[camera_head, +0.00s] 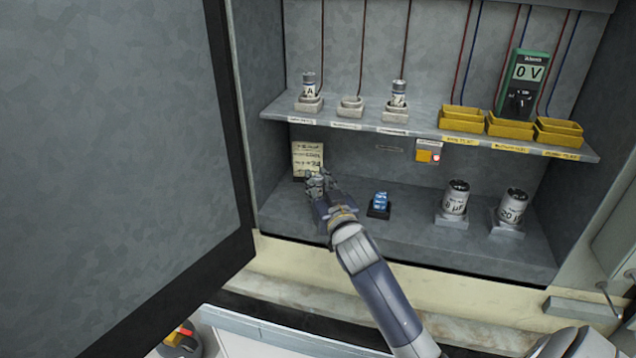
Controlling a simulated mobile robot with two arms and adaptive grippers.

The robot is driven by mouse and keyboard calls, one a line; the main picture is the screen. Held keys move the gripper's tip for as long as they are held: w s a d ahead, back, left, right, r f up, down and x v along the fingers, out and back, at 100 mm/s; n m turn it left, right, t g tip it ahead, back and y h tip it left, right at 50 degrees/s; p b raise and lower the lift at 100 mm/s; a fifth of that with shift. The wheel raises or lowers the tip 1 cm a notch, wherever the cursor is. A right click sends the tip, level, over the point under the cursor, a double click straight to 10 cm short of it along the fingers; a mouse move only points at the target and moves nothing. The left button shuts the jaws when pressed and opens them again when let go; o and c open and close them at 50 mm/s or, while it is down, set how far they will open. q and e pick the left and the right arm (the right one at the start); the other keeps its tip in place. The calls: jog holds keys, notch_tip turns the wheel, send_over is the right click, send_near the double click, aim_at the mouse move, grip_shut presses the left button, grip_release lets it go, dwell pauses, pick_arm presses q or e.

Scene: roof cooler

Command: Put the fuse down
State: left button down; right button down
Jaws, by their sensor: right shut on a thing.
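My right gripper (318,178) reaches into the open cabinet at the lower left, just above the cabinet floor (290,215) and in front of a small paper note. It is shut on the fuse, which its fingers hide almost wholly. On the shelf (425,130), a fuse marked A (309,84) stands in the left holder (309,103) and a similar one (398,93) stands in the right holder (395,112). The middle holder (350,106) is empty. My left gripper is not in view.
A blue part on a black base (380,202) stands right of my gripper. Two capacitors (455,198) (512,206) stand further right. Yellow bins (462,119) and a green multimeter reading 0 V (524,82) are on the shelf. The cabinet door (110,150) fills the left.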

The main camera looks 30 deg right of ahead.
jog(key=c, duration=1.4)
grip_release()
jog(key=shift+f, duration=0.15)
jog(key=shift+c, duration=0.2)
jog(key=b+v, duration=0.1)
jog(key=v, duration=1.1)
jog(key=shift+r, duration=0.25)
jog(key=shift+s+f, duration=0.1)
